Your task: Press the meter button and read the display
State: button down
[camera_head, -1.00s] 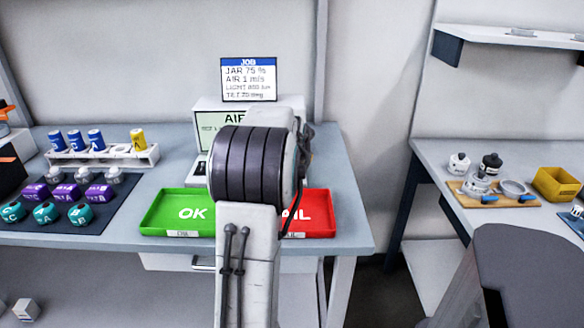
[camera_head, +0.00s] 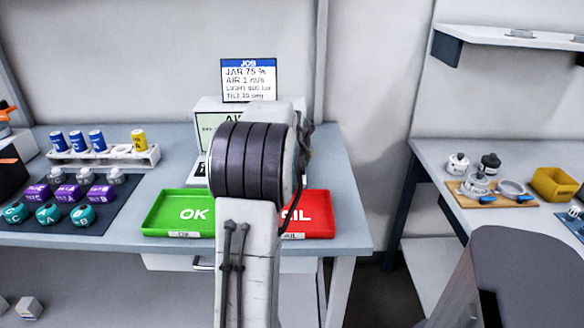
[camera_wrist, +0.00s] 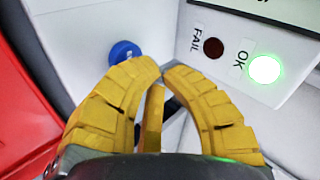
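The meter is a white box with a pale display (camera_head: 208,122), mostly hidden behind my arm in the head view; its reading is not legible. In the wrist view its white face (camera_wrist: 190,25) carries a dark FAIL lamp (camera_wrist: 213,47) and a bright green lit OK lamp (camera_wrist: 265,69). A round blue button (camera_wrist: 124,52) sits on a white surface to their left. My gripper (camera_wrist: 161,66) has yellow fingers with the tips together, nothing seen held. The tips appear just right of and below the blue button; contact cannot be told. The head view hides my gripper.
A green OK tray (camera_head: 165,225) and red FAIL tray (camera_head: 318,226) lie at the bench's front. A job card (camera_head: 249,80) stands behind the meter. A white rack (camera_head: 75,158) holds cans at left, beside a dark mat (camera_head: 115,215) with several coloured jars.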

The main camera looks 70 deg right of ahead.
jog(key=shift+r+p, duration=1.85)
jog(key=shift+r, duration=0.65)
